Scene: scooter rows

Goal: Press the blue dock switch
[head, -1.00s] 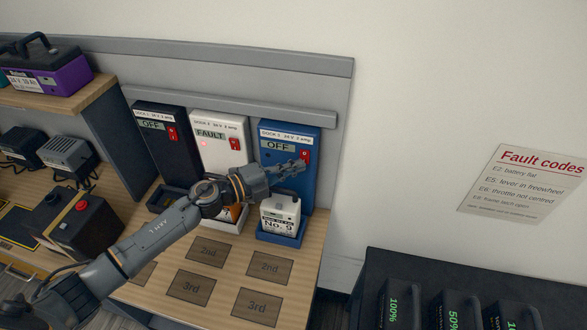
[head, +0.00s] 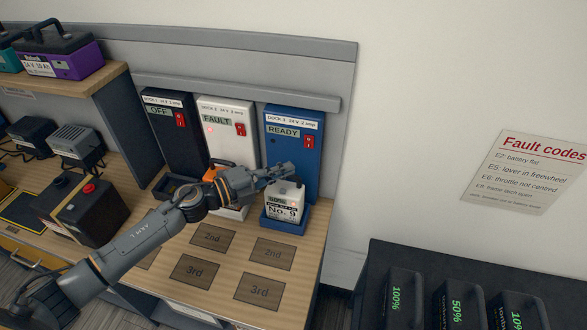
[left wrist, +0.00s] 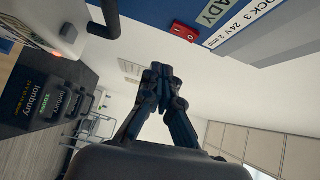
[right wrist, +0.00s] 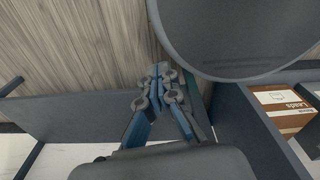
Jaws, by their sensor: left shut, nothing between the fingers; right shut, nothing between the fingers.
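The blue dock (head: 291,150) stands at the right end of the row, and its display reads READY. Its red switch (head: 308,142) is on its upper right front; it also shows in the left wrist view (left wrist: 185,33). A white battery marked No. 9 (head: 284,204) sits in the blue dock's tray. My left gripper (head: 290,170) is shut and empty in front of the blue dock, below the switch and apart from it; its fingers also show in the left wrist view (left wrist: 160,75). My right gripper (right wrist: 158,80) is shut and empty, seen only in the right wrist view.
A white dock (head: 228,135) reading FAULT and a black dock (head: 168,130) reading OFF stand to the left. A box with a red button (head: 85,205) is on the bench. Several black batteries stand on a dark surface (head: 430,262) at the right.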

